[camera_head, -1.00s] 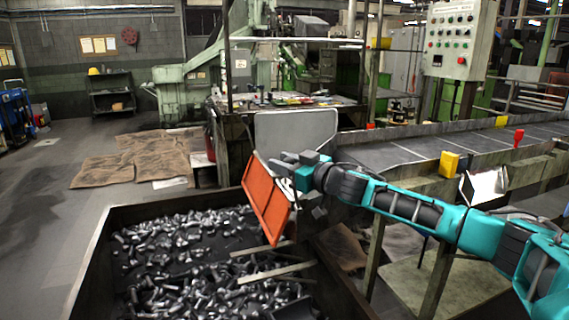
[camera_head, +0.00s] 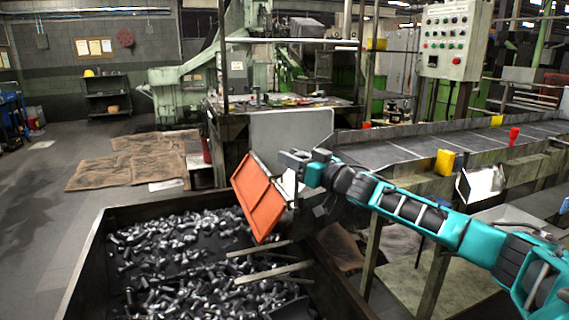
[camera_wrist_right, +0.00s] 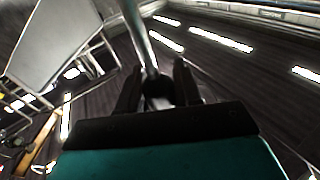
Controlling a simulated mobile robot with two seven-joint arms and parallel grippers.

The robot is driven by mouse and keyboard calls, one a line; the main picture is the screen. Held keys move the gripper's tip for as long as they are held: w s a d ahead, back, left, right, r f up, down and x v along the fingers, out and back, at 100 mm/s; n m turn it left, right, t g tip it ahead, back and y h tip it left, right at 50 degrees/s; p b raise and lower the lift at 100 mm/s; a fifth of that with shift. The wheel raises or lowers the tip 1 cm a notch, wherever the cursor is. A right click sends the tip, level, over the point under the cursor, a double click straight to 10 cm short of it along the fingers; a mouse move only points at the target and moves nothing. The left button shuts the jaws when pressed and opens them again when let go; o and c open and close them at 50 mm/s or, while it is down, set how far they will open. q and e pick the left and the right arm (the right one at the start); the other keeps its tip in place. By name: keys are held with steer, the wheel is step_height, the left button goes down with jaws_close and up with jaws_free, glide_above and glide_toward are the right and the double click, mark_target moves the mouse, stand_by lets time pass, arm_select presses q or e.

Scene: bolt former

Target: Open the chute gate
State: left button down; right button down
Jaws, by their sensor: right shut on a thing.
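The chute gate (camera_head: 258,195) is an orange framed panel. My right gripper (camera_head: 290,158) is at the gate's upper right side. In the right wrist view, a thin grey bar (camera_wrist_right: 138,35) runs down between the two dark fingers of my right gripper (camera_wrist_right: 157,85), which is shut on it. The bar looks like the gate's handle; its join to the panel is hidden. My left gripper is not in view.
A dark bin (camera_head: 85,255) full of loose bolts stands below the gate, with two bars lying across it. A grey plate (camera_head: 290,138) stands behind my gripper. A conveyor (camera_head: 400,152) runs to the right. A control box (camera_head: 455,40) hangs above it.

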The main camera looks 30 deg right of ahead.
steer(key=s+d+f+m+t+h, duration=0.1)
steer(key=d+f+m+t+h, duration=0.1)
steer(key=d+m, duration=0.5)
steer(key=shift+s+d+m+t+b, duration=0.4)
steer(key=shift+m+t+b, duration=0.05)
steer(key=shift+m+t, duration=0.25)
steer(key=c, duration=0.9)
jaws_free()
steer(key=shift+f, duration=0.1)
steer(key=shift+o, duration=0.2)
steer(key=shift+s+f, duration=0.3)
steer(key=shift+s, duration=0.05)
steer(key=v, duration=1.2)
steer(key=shift+r+p, duration=0.25)
steer(key=shift+p, duration=0.2)
steer(key=shift+s+a, duration=0.1)
